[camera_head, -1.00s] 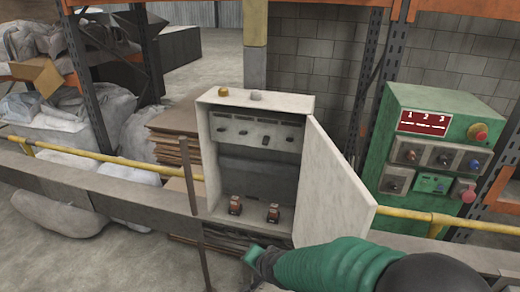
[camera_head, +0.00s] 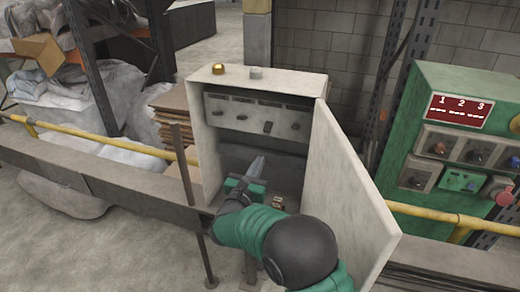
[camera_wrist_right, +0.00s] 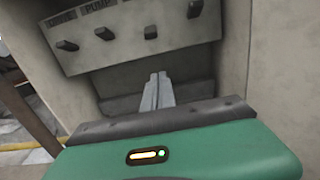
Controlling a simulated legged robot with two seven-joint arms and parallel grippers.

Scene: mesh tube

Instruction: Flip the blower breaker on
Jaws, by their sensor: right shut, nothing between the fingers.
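An open grey cabinet (camera_head: 203,150) holds a breaker panel (camera_head: 255,107) with a row of several dark switches, also seen in the right wrist view (camera_wrist_right: 130,50). One switch (camera_head: 267,127) hangs lower than its neighbours; it also shows in the wrist view (camera_wrist_right: 150,32). One label reads PUMP; I cannot tell which switch is the blower's. My right gripper (camera_head: 257,163) is shut and empty inside the cabinet. Its fingertips (camera_wrist_right: 158,78) point up, below the panel and apart from the switches. My left gripper is out of view.
The cabinet door (camera_head: 350,190) stands open on the right, close beside my right arm. A green control box (camera_head: 430,120) stands farther right. A yellow rail (camera_head: 100,146) and a thin post (camera_head: 190,200) are at left.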

